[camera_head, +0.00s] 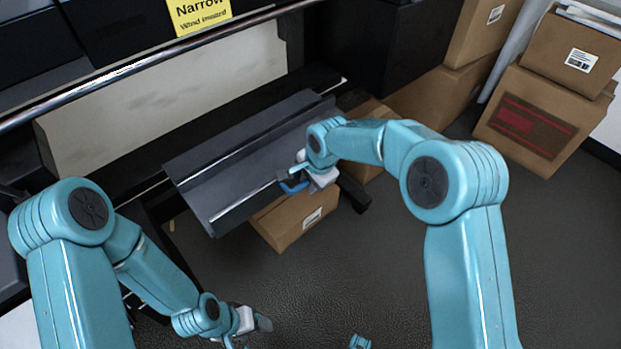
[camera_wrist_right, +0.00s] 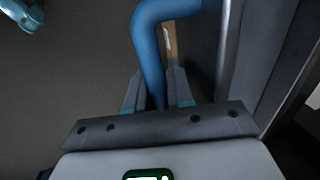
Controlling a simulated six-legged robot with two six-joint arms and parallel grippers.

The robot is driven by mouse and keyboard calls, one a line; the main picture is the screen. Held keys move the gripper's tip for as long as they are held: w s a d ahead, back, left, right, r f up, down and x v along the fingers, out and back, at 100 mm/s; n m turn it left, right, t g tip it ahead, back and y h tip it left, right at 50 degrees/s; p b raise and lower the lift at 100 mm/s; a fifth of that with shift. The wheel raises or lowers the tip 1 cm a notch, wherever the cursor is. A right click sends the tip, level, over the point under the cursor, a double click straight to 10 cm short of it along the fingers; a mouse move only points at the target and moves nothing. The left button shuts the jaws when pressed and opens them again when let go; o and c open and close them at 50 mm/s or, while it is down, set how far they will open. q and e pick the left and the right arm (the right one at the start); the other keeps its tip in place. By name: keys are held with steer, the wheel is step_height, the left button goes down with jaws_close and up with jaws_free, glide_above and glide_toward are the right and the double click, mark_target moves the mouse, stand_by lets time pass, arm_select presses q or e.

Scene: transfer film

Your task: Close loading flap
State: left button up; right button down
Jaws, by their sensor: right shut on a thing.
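The loading flap (camera_head: 220,165) is a long dark grey panel on the front of the black machine. It is open, sticking out from the machine at a slant. A blue handle (camera_head: 291,187) is at its outer edge, near the right end. My right gripper (camera_head: 298,178) is shut on this handle. In the right wrist view the curved blue handle (camera_wrist_right: 150,55) runs between the two fingers (camera_wrist_right: 157,92), beside the flap's edge (camera_wrist_right: 228,60). My left gripper (camera_head: 262,323) hangs low at the bottom, apart from the flap; its jaws are too small to judge.
A cardboard box (camera_head: 290,217) stands on the floor under the flap. More boxes (camera_head: 540,118) are stacked at the back right. A metal bar (camera_head: 130,68) crosses the machine above a pale panel (camera_head: 150,105).

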steer(key=shift+w+r+g+h+p, duration=0.2)
steer(key=shift+r+g+h+p, duration=0.15)
steer(key=shift+p, duration=0.25)
steer(key=shift+f, duration=0.1)
steer(key=c, duration=1.4)
jaws_free()
steer(key=r, duration=0.5)
steer(key=s+d+r+p, duration=0.1)
steer(key=r, duration=0.4)
steer(key=s+r, duration=0.1)
steer(key=r, duration=0.5)
steer(key=shift+s+d+p, duration=0.15)
steer(key=shift+d+p, duration=0.15)
steer(key=shift+p, duration=0.05)
